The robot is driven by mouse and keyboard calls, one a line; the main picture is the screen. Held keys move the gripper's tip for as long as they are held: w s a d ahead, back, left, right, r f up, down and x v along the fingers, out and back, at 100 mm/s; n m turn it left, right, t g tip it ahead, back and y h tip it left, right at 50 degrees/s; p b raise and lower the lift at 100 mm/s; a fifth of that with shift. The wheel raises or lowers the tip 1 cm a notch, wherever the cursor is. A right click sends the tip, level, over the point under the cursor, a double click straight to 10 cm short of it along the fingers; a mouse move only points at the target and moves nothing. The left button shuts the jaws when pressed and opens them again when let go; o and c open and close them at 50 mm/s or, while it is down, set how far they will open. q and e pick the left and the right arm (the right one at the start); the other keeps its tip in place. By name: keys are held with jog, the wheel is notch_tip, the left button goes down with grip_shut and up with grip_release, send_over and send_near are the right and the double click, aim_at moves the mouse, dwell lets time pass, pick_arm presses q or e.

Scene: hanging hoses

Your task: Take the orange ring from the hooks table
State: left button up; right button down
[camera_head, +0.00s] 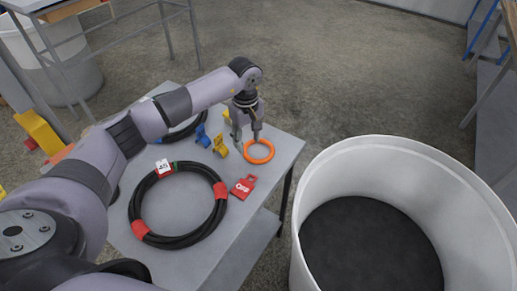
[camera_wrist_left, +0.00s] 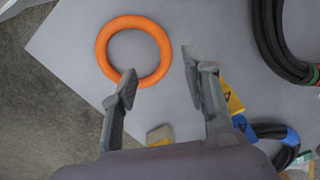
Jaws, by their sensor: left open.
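The orange ring (camera_head: 259,151) lies flat on the grey table (camera_head: 262,205) near its far right edge. My left gripper (camera_head: 246,138) is just above the table, beside the ring on its left in the head view. In the left wrist view the ring (camera_wrist_left: 103,45) is whole, beyond the open fingers of my left gripper (camera_wrist_left: 157,85). One fingertip overlaps the ring's near rim in that view; I cannot tell whether it touches. Nothing is between the fingers. My right gripper is not in view.
A black hose coil with red bands (camera_head: 220,208) and a red tag (camera_head: 243,186) lie on the table. A large white bin (camera_head: 330,165) stands right of the table.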

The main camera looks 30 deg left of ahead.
aim_at(248, 154)
pick_arm(q)
jog(key=shift+s+d+f, duration=0.1)
jog(key=shift+s+f, duration=0.05)
jog(key=shift+f, duration=0.2)
notch_tip(248, 154, down, 4)
jog(key=shift+s+d+r+p, duration=0.1)
jog(key=shift+s+r+p, duration=0.05)
jog(key=shift+p, duration=0.7)
jog(key=shift+f, duration=0.4)
jog(key=c, duration=0.7)
grip_shut()
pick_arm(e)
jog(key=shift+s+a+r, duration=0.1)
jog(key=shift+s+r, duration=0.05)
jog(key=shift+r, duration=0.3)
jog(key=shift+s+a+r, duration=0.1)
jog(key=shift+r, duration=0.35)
